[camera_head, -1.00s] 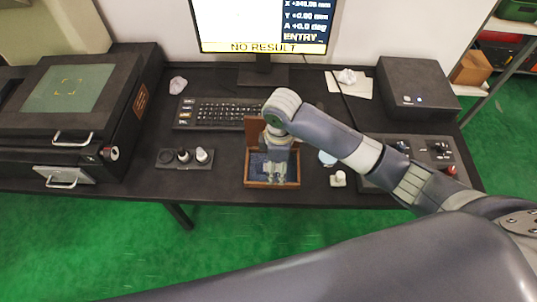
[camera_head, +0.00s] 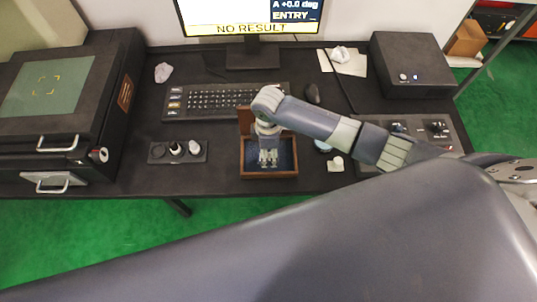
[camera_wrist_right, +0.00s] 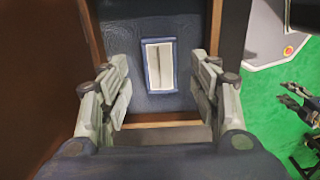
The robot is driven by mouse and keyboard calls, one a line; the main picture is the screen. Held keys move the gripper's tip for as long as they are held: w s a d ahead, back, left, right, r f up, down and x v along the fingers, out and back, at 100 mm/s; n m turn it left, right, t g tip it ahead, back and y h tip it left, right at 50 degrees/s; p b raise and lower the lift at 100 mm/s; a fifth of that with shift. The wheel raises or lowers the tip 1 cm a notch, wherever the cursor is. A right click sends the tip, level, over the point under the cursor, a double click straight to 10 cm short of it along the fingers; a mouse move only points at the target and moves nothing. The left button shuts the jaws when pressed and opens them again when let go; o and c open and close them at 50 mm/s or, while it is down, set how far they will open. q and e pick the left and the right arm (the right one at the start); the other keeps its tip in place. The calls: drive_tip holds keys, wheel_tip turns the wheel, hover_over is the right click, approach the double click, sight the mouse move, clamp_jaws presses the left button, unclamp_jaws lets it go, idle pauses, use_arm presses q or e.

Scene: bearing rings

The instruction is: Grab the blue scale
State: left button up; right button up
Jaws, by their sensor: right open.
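A small blue-framed piece with a pale grey window (camera_wrist_right: 161,66), which looks like the blue scale, lies on the dark blue lining of an open wooden box (camera_head: 269,176). My right gripper (camera_head: 268,162) points down over the box and hides the piece in the head view. In the right wrist view, the gripper's open fingers (camera_wrist_right: 163,88) stand on either side of the piece, with gaps on both sides and nothing held. Whether the fingertips reach its depth is unclear. The box's wooden wall (camera_wrist_right: 92,35) shows on the left there.
A keyboard (camera_head: 225,100) lies behind the box. A small tray with several knob-like pieces (camera_head: 177,151) is to its left. A small white piece (camera_head: 336,164) stands to its right, near the table's front edge. A black case (camera_head: 410,68) is at the back right.

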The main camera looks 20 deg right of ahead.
wheel_tip(320, 180, down, 2)
drive_tip(key=shift+s+f, duration=0.1)
drive_tip(key=shift+c, duration=1)
drive_tip(key=c, duration=1)
use_arm(q)
drive_tip(key=shift+w+r, duration=0.2)
drive_tip(key=shift+w, duration=0.3)
use_arm(e)
drive_tip(key=shift+o, duration=0.2)
use_arm(q)
drive_tip(key=shift+w, duration=0.15)
